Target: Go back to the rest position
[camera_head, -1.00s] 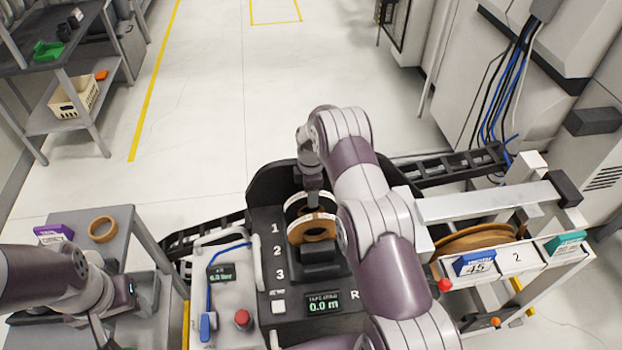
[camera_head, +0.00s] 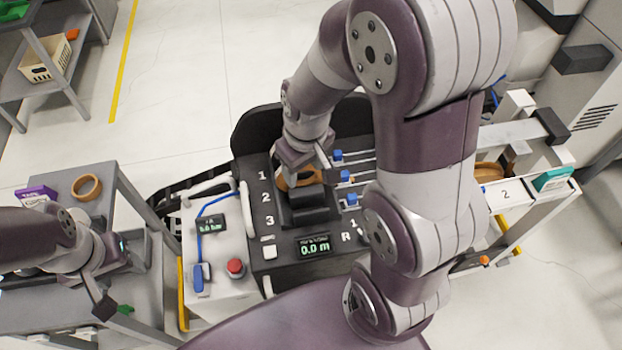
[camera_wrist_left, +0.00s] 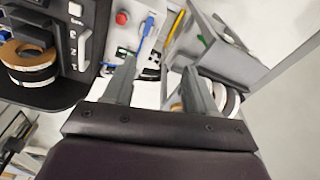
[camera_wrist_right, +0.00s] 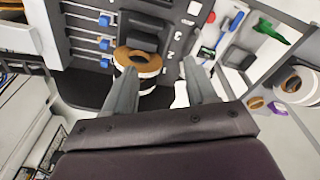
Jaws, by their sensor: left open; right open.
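My right gripper (camera_head: 303,172) is open above the black numbered machine (camera_head: 262,222). A brown-rimmed tape roll (camera_head: 286,182) lies on the machine, partly hidden by that gripper in the head view. In the right wrist view the roll (camera_wrist_right: 150,66) shows past the open fingers (camera_wrist_right: 163,88), nearer the left finger, with white edges below its brown face. I cannot tell whether they touch. My left gripper (camera_head: 108,306) is open and empty beside the small grey table at left. In the left wrist view its fingers (camera_wrist_left: 158,88) are apart with nothing between them.
The grey table (camera_head: 95,178) holds a brown ring (camera_head: 87,187) and a purple box (camera_head: 36,194). A red button (camera_head: 235,267) stands on the pale panel beside the machine. Blue clamps (camera_head: 346,176) line the machine's right side. My right arm hides much of the right.

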